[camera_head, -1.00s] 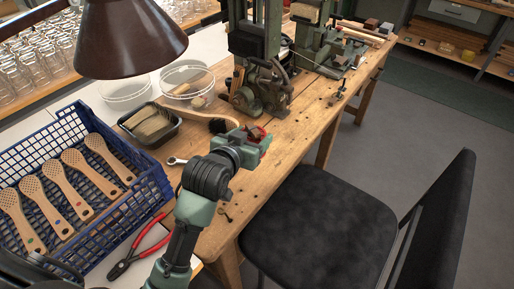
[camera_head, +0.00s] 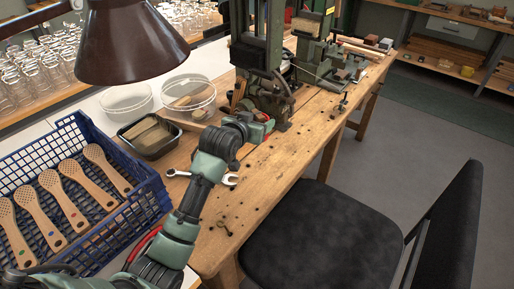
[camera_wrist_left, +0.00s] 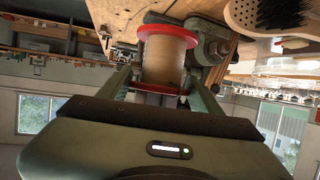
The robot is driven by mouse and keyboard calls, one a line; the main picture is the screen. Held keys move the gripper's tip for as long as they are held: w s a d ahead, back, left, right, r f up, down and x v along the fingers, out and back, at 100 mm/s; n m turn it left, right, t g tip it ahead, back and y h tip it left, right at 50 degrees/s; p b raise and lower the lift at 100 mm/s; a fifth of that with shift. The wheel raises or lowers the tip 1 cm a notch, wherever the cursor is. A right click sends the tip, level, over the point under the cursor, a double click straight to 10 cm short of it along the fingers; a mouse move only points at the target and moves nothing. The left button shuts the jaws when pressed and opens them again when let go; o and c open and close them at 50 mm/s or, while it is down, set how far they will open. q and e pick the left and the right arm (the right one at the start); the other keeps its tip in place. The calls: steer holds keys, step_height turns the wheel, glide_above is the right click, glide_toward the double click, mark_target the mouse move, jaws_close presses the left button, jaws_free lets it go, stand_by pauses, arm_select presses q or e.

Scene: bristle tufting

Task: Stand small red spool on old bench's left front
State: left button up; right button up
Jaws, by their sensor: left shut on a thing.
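The small red spool has red flanges and tan thread, and it sits between the fingers of my left gripper in the left wrist view (camera_wrist_left: 167,62). In the head view only a bit of its red (camera_head: 263,117) shows at the tip of my left gripper (camera_head: 262,126). That gripper is shut on the spool over the old wooden bench (camera_head: 285,158), near the green machine. I cannot tell whether the spool touches the bench. My right gripper is not in view.
A green machine (camera_head: 257,55) stands just beyond the gripper. A wrench (camera_head: 229,180) and a small key-like piece (camera_head: 224,227) lie on the bench. A blue crate of brush blanks (camera_head: 150,196) is at left, a black chair (camera_head: 325,235) at right. The near bench top is mostly clear.

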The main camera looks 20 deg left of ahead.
arm_select(q)
step_height(320, 180, down, 10)
steer(key=shift+f, duration=0.1)
stand_by(0.4)
steer(key=o, duration=1.4)
steer(key=shift+f, duration=0.1)
steer(key=shift+o, duration=0.2)
steer(key=shift+r, duration=0.2)
steer(key=d+v, duration=0.1)
steer(key=v, duration=1.1)
steer(key=shift+a, duration=0.45)
